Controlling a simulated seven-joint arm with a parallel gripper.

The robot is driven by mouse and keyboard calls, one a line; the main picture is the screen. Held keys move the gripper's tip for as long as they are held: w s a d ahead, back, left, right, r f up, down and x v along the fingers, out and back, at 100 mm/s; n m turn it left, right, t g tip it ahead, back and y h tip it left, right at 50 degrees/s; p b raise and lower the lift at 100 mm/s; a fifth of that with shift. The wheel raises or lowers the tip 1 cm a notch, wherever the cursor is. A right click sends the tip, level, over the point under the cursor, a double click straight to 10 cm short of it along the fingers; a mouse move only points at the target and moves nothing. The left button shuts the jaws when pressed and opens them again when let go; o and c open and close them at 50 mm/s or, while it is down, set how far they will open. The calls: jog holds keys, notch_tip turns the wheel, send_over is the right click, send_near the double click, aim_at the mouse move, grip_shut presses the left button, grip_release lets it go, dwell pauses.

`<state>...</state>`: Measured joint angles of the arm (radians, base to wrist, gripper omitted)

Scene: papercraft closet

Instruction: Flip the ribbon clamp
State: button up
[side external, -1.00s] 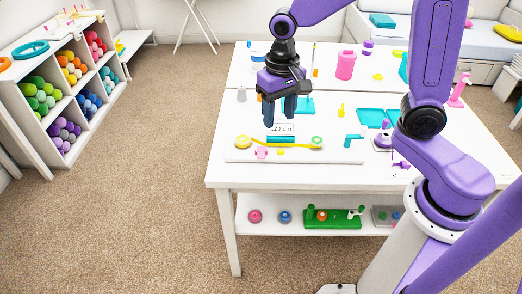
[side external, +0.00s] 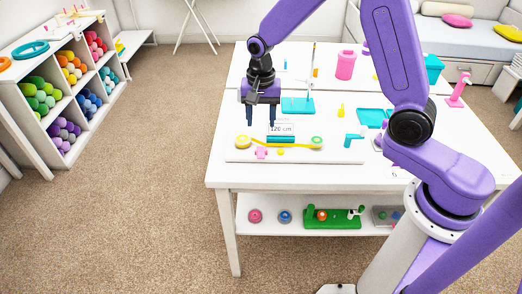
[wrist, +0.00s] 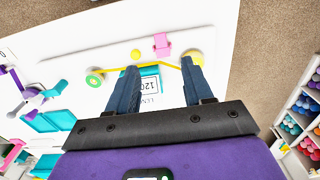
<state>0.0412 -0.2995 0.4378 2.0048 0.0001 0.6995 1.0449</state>
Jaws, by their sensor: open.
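A white board (side external: 237,156) on the near part of the table carries a yellow ribbon (side external: 300,146) running from a yellow spool (side external: 243,141) to a green-and-yellow roll (side external: 317,142). A teal bar (side external: 286,139) lies across the ribbon beside a "120 cm" label (side external: 281,128). A small pink piece (side external: 261,153) sits in front of the ribbon, also in the wrist view (wrist: 161,45). I cannot tell which piece is the ribbon clamp. My gripper (side external: 260,124) is open and empty, pointing down above the board. In the wrist view its fingers (wrist: 160,68) partly hide the teal bar (wrist: 150,72).
A teal stand with a tall rod (side external: 298,105) is behind my gripper. A teal L-shaped piece (side external: 352,138) and teal trays (side external: 372,117) lie to the right. A pink cup (side external: 346,65) is further back. The table's left edge is close to the board.

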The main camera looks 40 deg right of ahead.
aim_at(261, 157)
notch_tip(261, 157, down, 13)
jog(key=shift+r, duration=0.2)
dwell(0.4)
grip_shut()
